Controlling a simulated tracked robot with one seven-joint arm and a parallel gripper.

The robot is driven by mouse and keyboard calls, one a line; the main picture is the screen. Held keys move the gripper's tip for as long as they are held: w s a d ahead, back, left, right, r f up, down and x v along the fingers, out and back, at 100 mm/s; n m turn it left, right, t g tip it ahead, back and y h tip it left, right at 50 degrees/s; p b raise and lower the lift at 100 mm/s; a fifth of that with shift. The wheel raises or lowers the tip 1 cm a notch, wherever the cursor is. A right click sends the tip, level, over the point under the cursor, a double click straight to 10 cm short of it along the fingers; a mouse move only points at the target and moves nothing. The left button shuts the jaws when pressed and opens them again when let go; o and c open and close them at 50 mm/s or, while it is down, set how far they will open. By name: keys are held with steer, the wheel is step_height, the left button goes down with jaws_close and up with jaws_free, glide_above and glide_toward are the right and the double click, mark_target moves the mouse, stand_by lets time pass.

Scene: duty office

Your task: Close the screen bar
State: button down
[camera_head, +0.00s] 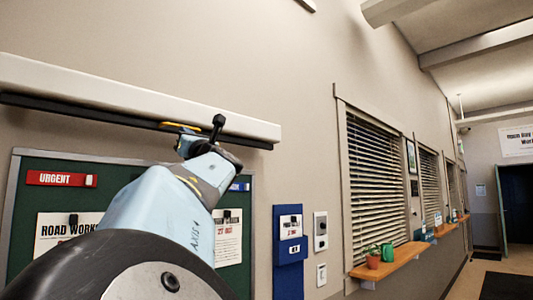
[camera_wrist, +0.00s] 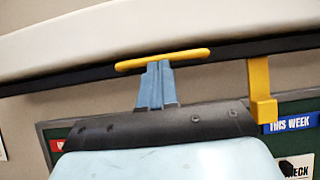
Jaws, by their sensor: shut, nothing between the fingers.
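The screen bar (camera_head: 60,106) is a long black strip running along the underside of a white wall-mounted housing (camera_head: 90,85). In the wrist view the bar (camera_wrist: 225,52) lies close under the housing (camera_wrist: 90,35); I cannot tell whether a gap is left. A yellow handle (camera_wrist: 162,60) sits on the bar; part of it shows in the head view (camera_head: 172,125). A yellow hook (camera_wrist: 260,92) hangs to its right. My gripper (camera_wrist: 157,75) is shut and empty, its fingertips right at the handle's underside. Whether they touch is unclear.
A green notice board (camera_head: 20,200) with papers and labels is on the wall below the bar, partly hidden by my arm. A blue leaflet holder (camera_head: 288,275) and shuttered windows (camera_head: 375,170) with a wooden ledge (camera_head: 395,262) are to the right.

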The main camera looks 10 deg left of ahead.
steer(key=shift+r, duration=0.25)
steer(key=shift+d, duration=0.1)
steer(key=shift+r, duration=0.1)
steer(key=s+d+f, duration=0.5)
steer(key=d+f, duration=0.2)
steer(key=f, duration=0.3)
steer(key=shift+s, duration=0.3)
